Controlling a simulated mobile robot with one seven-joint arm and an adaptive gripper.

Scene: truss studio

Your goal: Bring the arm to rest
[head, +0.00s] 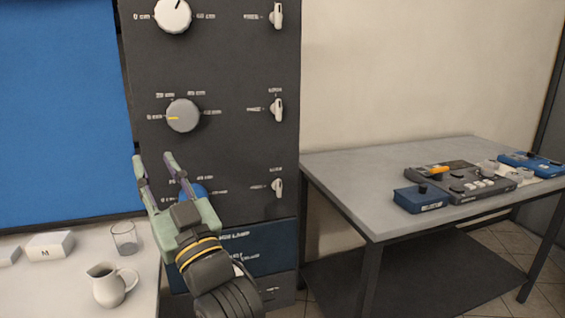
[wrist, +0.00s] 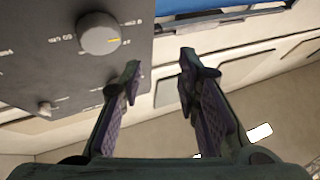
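My gripper (head: 157,172) is open and empty in the head view, raised in front of the lower part of a dark control panel (head: 225,75). Its two fingers stand apart with nothing between them, and they also show in the wrist view (wrist: 158,70). A grey knob with a yellow mark (head: 183,115) is just above the fingertips in the head view; the wrist view shows a grey knob (wrist: 99,34) at upper left, apart from the fingers. A blue knob (head: 193,191) is partly hidden behind my gripper.
A white jug (head: 110,285), a glass (head: 124,238) and a white box marked M (head: 50,246) stand on the left table. A grey table (head: 350,180) at right holds a blue box (head: 420,199) and other devices. Switches (head: 277,110) line the panel's right side.

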